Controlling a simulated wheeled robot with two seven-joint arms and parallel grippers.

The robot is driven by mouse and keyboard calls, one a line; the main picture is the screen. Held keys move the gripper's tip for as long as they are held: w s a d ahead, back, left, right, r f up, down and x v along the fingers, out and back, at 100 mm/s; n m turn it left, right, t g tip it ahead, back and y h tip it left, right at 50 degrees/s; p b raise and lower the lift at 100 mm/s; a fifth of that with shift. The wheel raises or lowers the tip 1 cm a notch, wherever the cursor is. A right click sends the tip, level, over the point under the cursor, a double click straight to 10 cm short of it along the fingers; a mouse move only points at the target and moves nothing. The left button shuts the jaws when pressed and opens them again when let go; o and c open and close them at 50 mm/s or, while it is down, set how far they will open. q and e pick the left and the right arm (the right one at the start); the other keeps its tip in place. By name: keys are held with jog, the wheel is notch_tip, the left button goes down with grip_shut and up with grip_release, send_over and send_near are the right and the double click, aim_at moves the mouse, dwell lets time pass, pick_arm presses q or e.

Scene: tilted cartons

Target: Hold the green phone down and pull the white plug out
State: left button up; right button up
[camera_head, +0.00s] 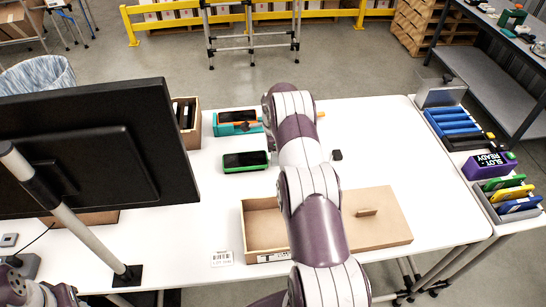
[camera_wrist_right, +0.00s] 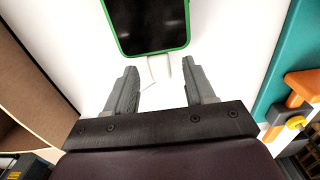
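The green phone (camera_head: 245,161) lies face up on the white table, its dark screen showing. In the right wrist view the phone (camera_wrist_right: 150,22) is at the top, with the white plug (camera_wrist_right: 157,68) at its near end, pale against the white table. My right gripper (camera_wrist_right: 160,66) is open. Its fingers stand on either side of the plug, with gaps to it. In the head view my right arm hides the plug and the right gripper's fingers. My left gripper is not in view.
A teal holder (camera_head: 235,122) with orange parts stands behind the phone. An open wooden box (camera_head: 263,228) with a lid (camera_head: 378,215) beside it is in front. A monitor (camera_head: 90,150) stands at left. Bins with coloured items line the right edge.

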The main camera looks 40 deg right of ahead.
notch_tip(320, 180, up, 5)
jog(key=shift+w+f+b, duration=0.1)
jog(key=shift+b, duration=0.8)
notch_tip(320, 180, up, 8)
jog(key=p, duration=0.7)
jog(key=shift+f, duration=0.1)
